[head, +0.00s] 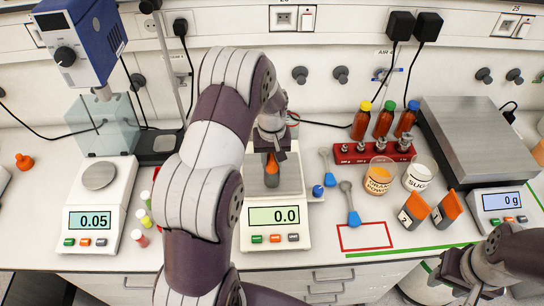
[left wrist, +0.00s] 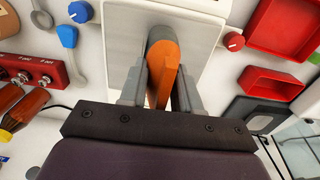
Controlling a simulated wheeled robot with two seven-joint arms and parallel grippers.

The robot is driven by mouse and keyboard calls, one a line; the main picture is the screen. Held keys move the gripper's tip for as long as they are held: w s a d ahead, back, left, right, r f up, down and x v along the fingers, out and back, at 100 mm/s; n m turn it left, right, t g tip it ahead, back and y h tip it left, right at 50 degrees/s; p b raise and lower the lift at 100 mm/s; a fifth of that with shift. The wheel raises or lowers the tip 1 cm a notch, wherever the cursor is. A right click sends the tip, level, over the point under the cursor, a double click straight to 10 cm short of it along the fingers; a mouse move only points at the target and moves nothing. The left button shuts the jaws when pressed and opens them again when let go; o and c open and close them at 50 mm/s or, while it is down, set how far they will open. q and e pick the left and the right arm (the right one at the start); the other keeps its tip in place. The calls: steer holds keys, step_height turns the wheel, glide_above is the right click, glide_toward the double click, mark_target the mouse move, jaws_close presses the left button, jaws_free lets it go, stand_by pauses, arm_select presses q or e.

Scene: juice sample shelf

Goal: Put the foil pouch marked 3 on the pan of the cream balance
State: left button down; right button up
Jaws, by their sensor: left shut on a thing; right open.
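My left gripper (head: 272,158) is shut on an orange and grey foil pouch (head: 271,178). The pouch hangs upright over the pan (head: 257,187) of the pale middle balance (head: 245,222), whose display reads 0.0. I cannot tell how small the gap to the pan is. In the left wrist view the pouch (left wrist: 162,75) stands between both fingers (left wrist: 157,95), its orange edge towards me. No number shows on it. My right gripper (head: 477,285) is open and empty at the lower right, partly cut off by the frame.
Two other pouches (head: 413,212) (head: 446,212) stand right of a red outlined rectangle (head: 365,237). Two cups (head: 380,178) (head: 418,175), spoons and a red weight block (head: 362,154) are nearby. A white balance (head: 105,225) reading 0.05 is left; a large steel-topped scale (head: 475,140) is right.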

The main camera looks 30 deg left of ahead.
arm_select(q)
steer(key=shift+f, duration=0.1)
steer(key=c, duration=0.8)
jaws_free()
steer(key=shift+d, duration=0.2)
